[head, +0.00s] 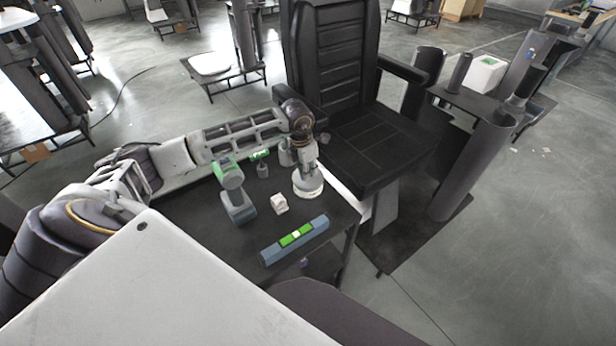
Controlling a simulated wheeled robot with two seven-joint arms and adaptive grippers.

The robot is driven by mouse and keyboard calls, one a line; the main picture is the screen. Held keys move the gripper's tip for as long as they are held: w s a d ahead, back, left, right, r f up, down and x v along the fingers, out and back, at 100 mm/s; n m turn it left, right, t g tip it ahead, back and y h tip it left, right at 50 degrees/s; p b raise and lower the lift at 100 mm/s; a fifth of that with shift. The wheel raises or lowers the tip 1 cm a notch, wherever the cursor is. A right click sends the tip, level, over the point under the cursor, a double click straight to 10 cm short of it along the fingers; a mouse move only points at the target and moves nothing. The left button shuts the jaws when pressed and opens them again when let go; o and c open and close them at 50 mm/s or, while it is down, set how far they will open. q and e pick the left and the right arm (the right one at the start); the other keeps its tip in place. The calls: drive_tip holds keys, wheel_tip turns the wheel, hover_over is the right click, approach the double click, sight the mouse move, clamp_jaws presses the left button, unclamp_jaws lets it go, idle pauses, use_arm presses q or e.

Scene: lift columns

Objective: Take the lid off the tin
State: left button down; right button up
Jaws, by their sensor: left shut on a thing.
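The round pale tin (308,191) stands upright near the far right edge of the dark table (331,212). My left gripper (308,171) points down directly over it and is shut at its top. The gripper covers most of the lid, so I cannot make out the lid's edge or any gap between lid and tin. My left arm reaches in from the left across the back of the table. My right gripper is out of view.
On the table are a green and blue-grey drill (236,195), a small white block (280,204) and a blue spirit level (295,240) at the front. A small green-topped item (261,165) stands behind. A large black seat (368,140) stands close behind the table's right side.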

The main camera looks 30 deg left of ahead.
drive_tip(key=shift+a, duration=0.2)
use_arm(q)
drive_tip(key=shift+r, duration=0.6)
wheel_tip(320, 180, up, 8)
drive_tip(key=shift+f+b, duration=0.2)
drive_tip(key=shift+b, duration=0.35)
drive_tip(key=shift+r, duration=0.6)
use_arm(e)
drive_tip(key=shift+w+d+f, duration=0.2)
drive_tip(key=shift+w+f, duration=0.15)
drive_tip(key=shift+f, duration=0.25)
use_arm(q)
drive_tip(key=shift+d, duration=0.1)
